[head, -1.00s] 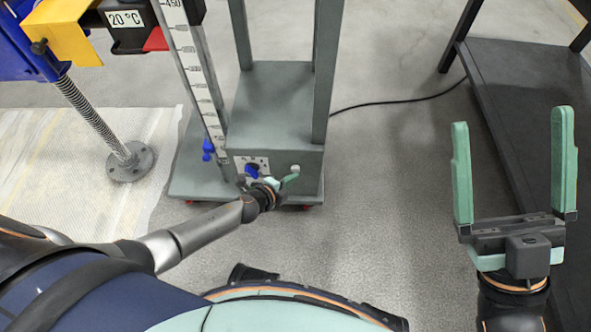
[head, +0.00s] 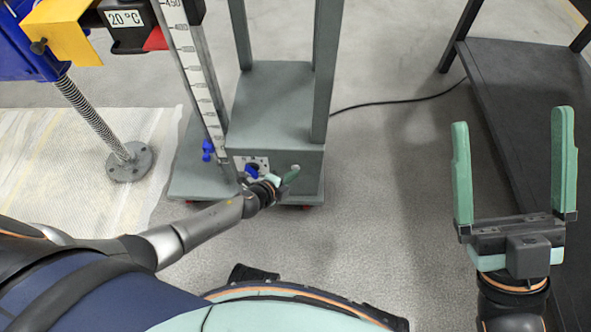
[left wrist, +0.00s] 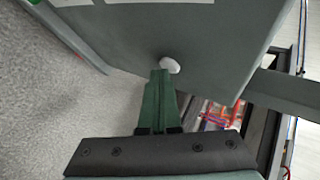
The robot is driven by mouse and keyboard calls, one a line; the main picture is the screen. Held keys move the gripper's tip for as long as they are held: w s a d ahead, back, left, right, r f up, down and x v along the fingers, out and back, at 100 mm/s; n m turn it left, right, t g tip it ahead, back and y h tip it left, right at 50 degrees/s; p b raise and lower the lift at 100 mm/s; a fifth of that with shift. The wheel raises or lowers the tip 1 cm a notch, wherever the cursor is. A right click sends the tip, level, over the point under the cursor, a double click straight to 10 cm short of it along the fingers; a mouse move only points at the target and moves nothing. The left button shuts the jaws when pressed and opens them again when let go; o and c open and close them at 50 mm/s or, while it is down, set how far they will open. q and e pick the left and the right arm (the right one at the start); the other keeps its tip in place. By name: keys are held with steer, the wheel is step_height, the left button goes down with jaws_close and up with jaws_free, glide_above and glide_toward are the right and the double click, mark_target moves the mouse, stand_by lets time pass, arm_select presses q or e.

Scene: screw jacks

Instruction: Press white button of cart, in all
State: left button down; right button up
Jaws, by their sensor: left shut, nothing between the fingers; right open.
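The cart (head: 262,110) is a grey-green box on a low base with upright posts, in the middle of the head view. Its white button (left wrist: 169,65) sticks out from the front face in the left wrist view. In the head view the button (head: 295,167) is a small pale spot on the right of the front face. My left gripper (head: 292,174) is shut and empty. Its fingertips (left wrist: 160,72) are right at the button; I cannot tell whether they touch it. My right gripper (head: 508,150) is open and empty, far to the right.
A blue valve handle (head: 252,172) is on the front panel, left of the button. Another blue valve (head: 207,149) is on the scaled column. A screw jack foot (head: 130,162) stands at left. A black platform (head: 535,100) is at right. A cable (head: 400,102) crosses the floor.

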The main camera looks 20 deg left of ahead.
arm_select(q)
steer(key=shift+s, duration=0.15)
steer(key=shift+s+d, duration=0.25)
steer(key=shift+s, duration=0.6)
steer(key=s, duration=0.1)
steer(key=s+d, duration=0.1)
steer(key=s, duration=0.3)
steer(key=shift+d, duration=0.25)
